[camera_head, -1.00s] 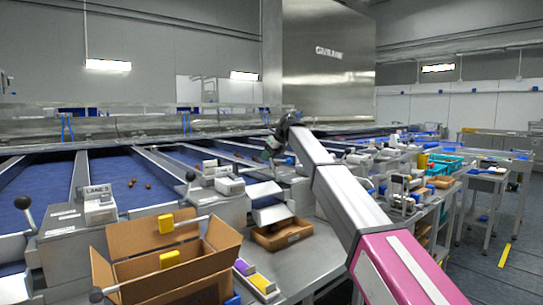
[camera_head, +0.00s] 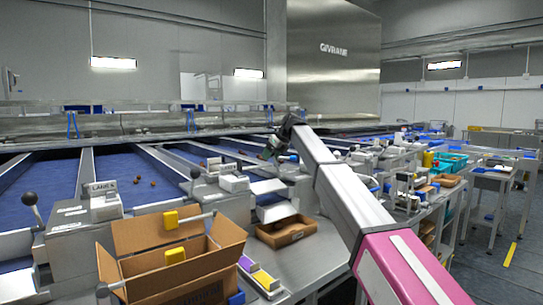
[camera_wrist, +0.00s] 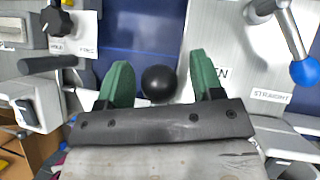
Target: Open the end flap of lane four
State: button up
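In the wrist view, the two green fingers of my gripper (camera_wrist: 160,80) are apart. A round black knob (camera_wrist: 158,82) shows between them, with a small gap on each side. Its stem and the flap it may belong to are hidden. In the head view my gripper (camera_head: 272,150) is small and dark, over the lane ends right of centre. I cannot read a lane four sign. A pale tilted panel (camera_head: 268,187) lies below my gripper; I cannot tell whether it is lane four's flap.
The wrist view shows a metal lever with a blue ball (camera_wrist: 304,72), a label ending in "EN" (camera_wrist: 222,73) and a black handle (camera_wrist: 50,63). In the head view, an open cardboard box (camera_head: 185,275) and a shallow brown tray (camera_head: 287,231) stand in front of the lanes.

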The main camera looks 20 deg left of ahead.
jog(key=shift+r, duration=0.1)
jog(key=w+v, duration=0.1)
jog(key=v, duration=0.9)
jog(key=shift+s+d+r, duration=0.2)
jog(key=shift+s, duration=0.35)
